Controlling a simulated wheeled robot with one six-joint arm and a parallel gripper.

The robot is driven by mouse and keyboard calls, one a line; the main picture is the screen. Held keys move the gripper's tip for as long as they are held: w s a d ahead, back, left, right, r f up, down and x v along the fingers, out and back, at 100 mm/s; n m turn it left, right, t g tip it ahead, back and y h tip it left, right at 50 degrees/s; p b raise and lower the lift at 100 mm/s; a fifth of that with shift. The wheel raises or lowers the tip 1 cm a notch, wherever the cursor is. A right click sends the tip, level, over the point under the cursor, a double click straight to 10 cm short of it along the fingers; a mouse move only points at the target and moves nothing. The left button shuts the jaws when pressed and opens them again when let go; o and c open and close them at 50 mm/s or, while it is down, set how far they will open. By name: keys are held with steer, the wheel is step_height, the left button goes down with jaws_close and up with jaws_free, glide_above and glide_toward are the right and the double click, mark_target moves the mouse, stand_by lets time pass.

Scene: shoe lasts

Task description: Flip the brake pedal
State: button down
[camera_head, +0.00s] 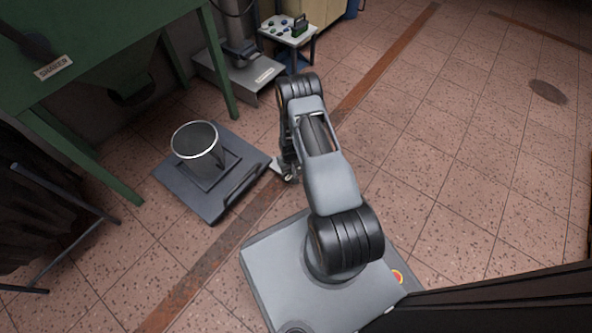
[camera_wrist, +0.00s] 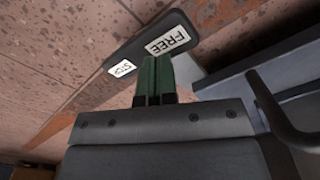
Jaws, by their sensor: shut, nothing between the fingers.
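The brake pedal (camera_wrist: 137,45) is a dark, rounded bar with two white labels, one reading "FREE" and a smaller one partly readable as "STO". In the wrist view it runs diagonally just beyond my gripper (camera_wrist: 156,62). The two green fingers are shut together and empty, their tips at the pedal's near edge. I cannot tell whether they touch it. In the head view my gripper (camera_head: 286,175) is low beside the right corner of a dark wheeled-looking platform (camera_head: 218,208). A small pale patch there may be part of the pedal; the rest is hidden.
A grey metal bucket-like vessel (camera_head: 197,150) stands on the platform, which has a dark handle. A grey stand (camera_head: 240,72) and small table (camera_head: 287,32) are behind. The tiled floor right is clear.

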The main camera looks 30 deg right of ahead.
steer(key=shift+f+b, duration=1)
steer(key=shift+f, duration=0.65)
stand_by(0.6)
steer(key=shift+r, duration=0.1)
stand_by(0.3)
steer(key=shift+r+p, duration=2.55)
steer(key=shift+r, duration=0.9)
